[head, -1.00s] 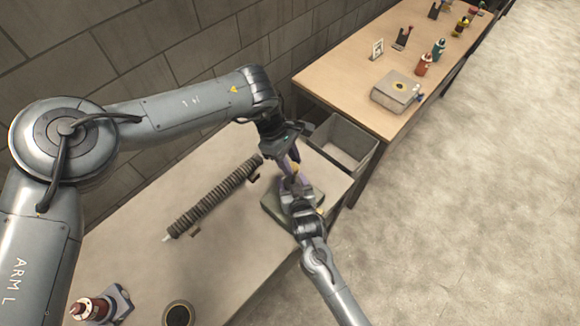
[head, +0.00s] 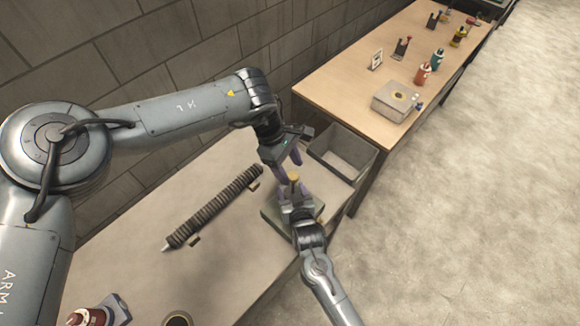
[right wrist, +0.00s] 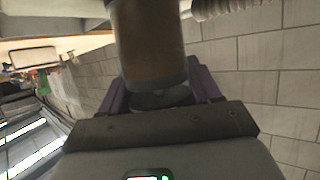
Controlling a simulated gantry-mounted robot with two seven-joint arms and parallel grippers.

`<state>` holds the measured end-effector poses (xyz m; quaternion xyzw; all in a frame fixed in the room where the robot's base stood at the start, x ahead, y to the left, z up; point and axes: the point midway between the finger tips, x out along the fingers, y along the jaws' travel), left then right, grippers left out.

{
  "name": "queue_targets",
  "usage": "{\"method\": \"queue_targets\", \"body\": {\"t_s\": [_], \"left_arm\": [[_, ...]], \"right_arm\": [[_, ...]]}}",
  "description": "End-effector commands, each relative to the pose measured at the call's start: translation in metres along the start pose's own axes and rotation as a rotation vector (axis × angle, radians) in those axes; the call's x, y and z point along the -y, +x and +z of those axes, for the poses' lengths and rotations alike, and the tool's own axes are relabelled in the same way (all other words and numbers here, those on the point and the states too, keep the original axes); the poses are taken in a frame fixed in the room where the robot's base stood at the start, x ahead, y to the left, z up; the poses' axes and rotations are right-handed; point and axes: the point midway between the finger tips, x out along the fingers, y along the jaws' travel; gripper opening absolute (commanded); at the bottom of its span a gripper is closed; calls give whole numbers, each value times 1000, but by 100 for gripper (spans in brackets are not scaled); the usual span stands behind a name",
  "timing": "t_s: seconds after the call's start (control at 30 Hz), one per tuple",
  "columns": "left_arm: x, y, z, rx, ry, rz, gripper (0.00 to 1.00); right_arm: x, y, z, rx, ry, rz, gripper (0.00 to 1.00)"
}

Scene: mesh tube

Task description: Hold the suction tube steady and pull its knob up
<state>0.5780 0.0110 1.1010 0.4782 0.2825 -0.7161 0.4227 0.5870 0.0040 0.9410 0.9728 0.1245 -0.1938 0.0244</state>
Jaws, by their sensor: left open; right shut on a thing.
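The suction tube shows in the head view as a small tan top, its knob (head: 294,177), above my right gripper (head: 294,193). In the right wrist view the tube (right wrist: 150,45) is a large brownish cylinder with a grey collar, between my purple fingers. My right gripper is shut on the tube; the fingers hide part of it. My left gripper (head: 290,159) is open and empty just above the knob, its purple fingers pointing down. I see a small gap between them and the knob, but cannot tell the exact distance.
A dark green pad (head: 272,214) lies under the right gripper. A ribbed grey hose (head: 215,208) lies on the grey table (head: 225,250) to the left. An open grey bin (head: 342,155) stands at the back right. A wooden table (head: 340,75) with bottles is beyond.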

Motion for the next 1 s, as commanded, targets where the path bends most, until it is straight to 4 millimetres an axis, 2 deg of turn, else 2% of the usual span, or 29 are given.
{"method": "queue_targets", "body": {"t_s": [0.4,0.6,0.8,1.0], "left_arm": [[0,-71,-1,-3,0,4,61],[0,-99,0,-2,0,3,61],[0,-112,0,0,0,2,61],[0,-114,0,1,0,1,61]], "right_arm": [[-1,0,2,3,-1,2,26],[-1,0,1,2,-1,2,26],[-1,0,1,2,-1,2,26],[-1,0,1,1,0,1,26]]}}
